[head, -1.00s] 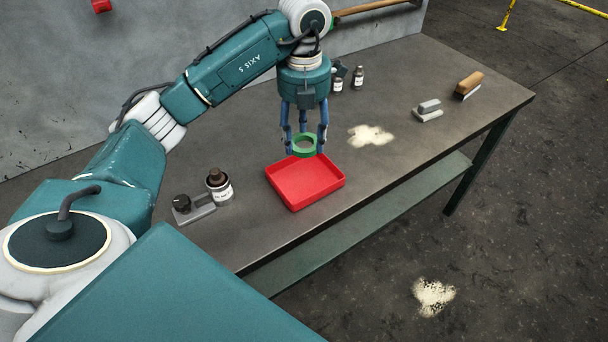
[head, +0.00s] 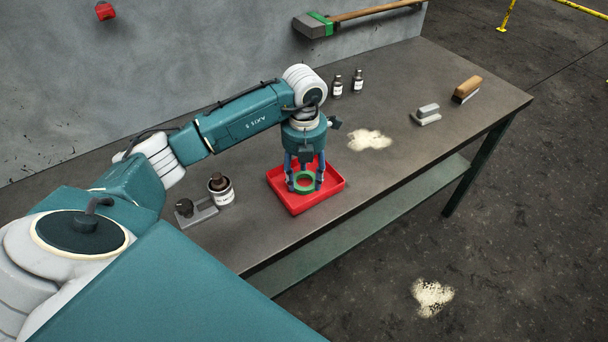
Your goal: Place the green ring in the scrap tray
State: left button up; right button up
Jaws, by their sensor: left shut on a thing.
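The green ring (head: 304,190) is between the fingers of my left gripper (head: 304,184), which is shut on it. The gripper points down, and the ring appears inside the outline of the red scrap tray (head: 332,188). I cannot tell whether the ring touches the tray floor. The tray is shallow and square with low walls, and its back part is partly hidden by the gripper. My right gripper is not in view.
The tray stands on a dark workbench (head: 400,120). A labelled tin (head: 223,196) and a grey block with a black knob (head: 196,212) stand left of it. Small bottles (head: 357,81), a grey block (head: 427,112) and a brush (head: 467,87) stand farther back. A hammer (head: 318,25) is at the wall.

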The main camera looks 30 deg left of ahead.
pick_arm(q)
jog(key=shift+f, duration=0.1)
jog(key=o, duration=1.1)
jog(key=shift+r, duration=0.4)
notch_tip(320, 180, up, 12)
jog(key=shift+s+f+b, duration=0.1)
jog(key=shift+f+b, duration=0.1)
jog(key=shift+b, duration=1)
jog(key=shift+f, duration=0.1)
